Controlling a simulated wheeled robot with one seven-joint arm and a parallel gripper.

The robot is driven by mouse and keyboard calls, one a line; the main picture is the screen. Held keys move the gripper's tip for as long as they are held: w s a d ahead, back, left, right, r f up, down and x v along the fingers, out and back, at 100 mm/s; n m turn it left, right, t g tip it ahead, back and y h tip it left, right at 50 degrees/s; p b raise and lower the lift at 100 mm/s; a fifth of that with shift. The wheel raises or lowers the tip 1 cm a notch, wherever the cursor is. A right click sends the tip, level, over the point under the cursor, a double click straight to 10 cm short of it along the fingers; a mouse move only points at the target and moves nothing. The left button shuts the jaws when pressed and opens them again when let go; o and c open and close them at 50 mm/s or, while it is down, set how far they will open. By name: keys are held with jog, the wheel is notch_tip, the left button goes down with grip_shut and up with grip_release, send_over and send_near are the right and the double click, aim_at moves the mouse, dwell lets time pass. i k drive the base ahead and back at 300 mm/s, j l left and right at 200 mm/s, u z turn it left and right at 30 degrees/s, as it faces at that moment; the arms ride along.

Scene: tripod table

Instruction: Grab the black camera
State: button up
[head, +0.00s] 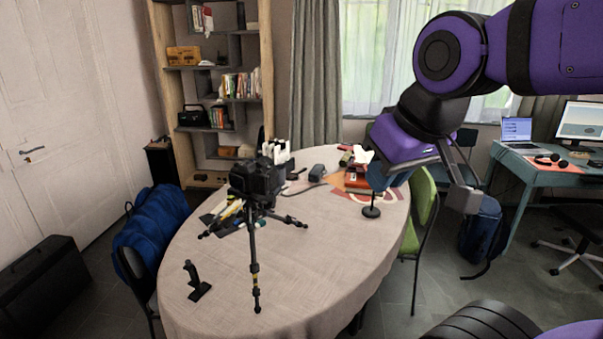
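The black camera (257,180) sits on top of a small black tripod (254,250) standing on the round table. It is left of the middle of the head view, and its upright body is clear of my arm. My gripper (421,186) hangs at the right, above the table's right edge and well apart from the camera. Its fingers look spread, with nothing seen between them. The left finger is partly hard to make out against the things behind it.
The table (225,290) has a beige cloth. A black joystick-like object (196,281) stands front left; pens and papers lie behind the tripod. A red-orange book (352,181) and a small black stand (371,211) are at the right. Chairs surround the table, including a green one (424,200).

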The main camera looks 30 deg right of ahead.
aim_at(254, 183)
jog(key=i+l+u, duration=0.15)
jog(key=u, duration=0.2)
jog(key=i+l+u, duration=0.15)
jog(key=u, duration=0.25)
jog(key=i+l+u, duration=0.1)
jog(key=l+u, duration=0.25)
jog(key=j, duration=0.1)
